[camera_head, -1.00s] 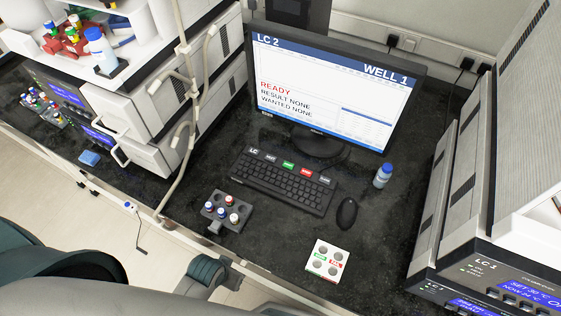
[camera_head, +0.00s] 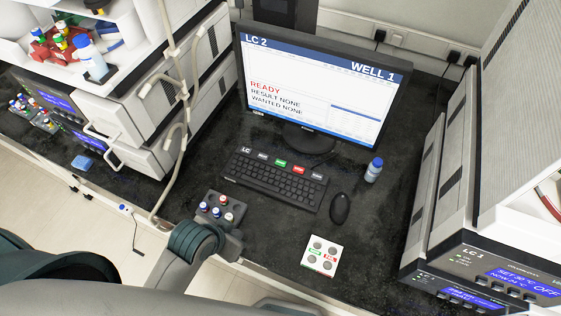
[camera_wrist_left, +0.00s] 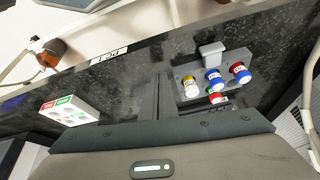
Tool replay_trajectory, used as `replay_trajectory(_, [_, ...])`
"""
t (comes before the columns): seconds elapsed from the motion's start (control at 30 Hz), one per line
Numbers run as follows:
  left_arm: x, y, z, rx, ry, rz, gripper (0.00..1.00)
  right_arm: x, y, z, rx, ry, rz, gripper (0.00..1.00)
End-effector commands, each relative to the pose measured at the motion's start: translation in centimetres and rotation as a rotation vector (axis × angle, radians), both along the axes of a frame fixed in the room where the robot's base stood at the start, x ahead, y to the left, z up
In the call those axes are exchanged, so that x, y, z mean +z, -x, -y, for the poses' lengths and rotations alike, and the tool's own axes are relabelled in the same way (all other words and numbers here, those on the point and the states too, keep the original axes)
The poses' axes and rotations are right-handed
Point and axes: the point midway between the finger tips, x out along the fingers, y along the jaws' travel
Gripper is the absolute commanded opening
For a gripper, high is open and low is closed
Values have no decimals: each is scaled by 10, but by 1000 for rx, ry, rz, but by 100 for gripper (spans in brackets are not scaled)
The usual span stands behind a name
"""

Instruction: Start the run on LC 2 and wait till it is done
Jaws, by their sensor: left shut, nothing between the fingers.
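The monitor (camera_head: 315,95) stands at the back of the dark bench; its screen reads LC 2, WELL 1, READY, RESULT NONE and WANTED NONE. The black keyboard (camera_head: 275,180) lies in front of it. Its back edge has an LC label and a row of keys, including a green key (camera_head: 280,163) and a red key (camera_head: 299,169). My left gripper (camera_head: 234,247) is at the bench's front edge, by the vial rack and short of the keyboard. In the left wrist view its shut, empty fingers (camera_wrist_left: 158,78) lie beside the rack. My right gripper is out of view.
The grey vial rack (camera_head: 232,205) holds several capped vials. A white block with round wells (camera_head: 322,256), a mouse (camera_head: 340,208) and a blue-capped bottle (camera_head: 374,170) are nearby. Instrument stacks (camera_head: 160,120) flank the bench; a right unit (camera_head: 500,270) reads OFF.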

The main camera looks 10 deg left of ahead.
Motion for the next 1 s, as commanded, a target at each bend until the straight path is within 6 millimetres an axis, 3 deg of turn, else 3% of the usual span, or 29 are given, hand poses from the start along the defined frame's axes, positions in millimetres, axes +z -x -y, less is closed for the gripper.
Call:
replay_trajectory(0.5, [61,-157,71,-546,-51,333,0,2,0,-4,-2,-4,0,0])
replay_trajectory(0.8, [95,-226,71,-801,-156,460,0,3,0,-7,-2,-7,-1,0])
replay_trajectory(1.0, [107,-251,61,-879,-205,495,0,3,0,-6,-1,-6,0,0])
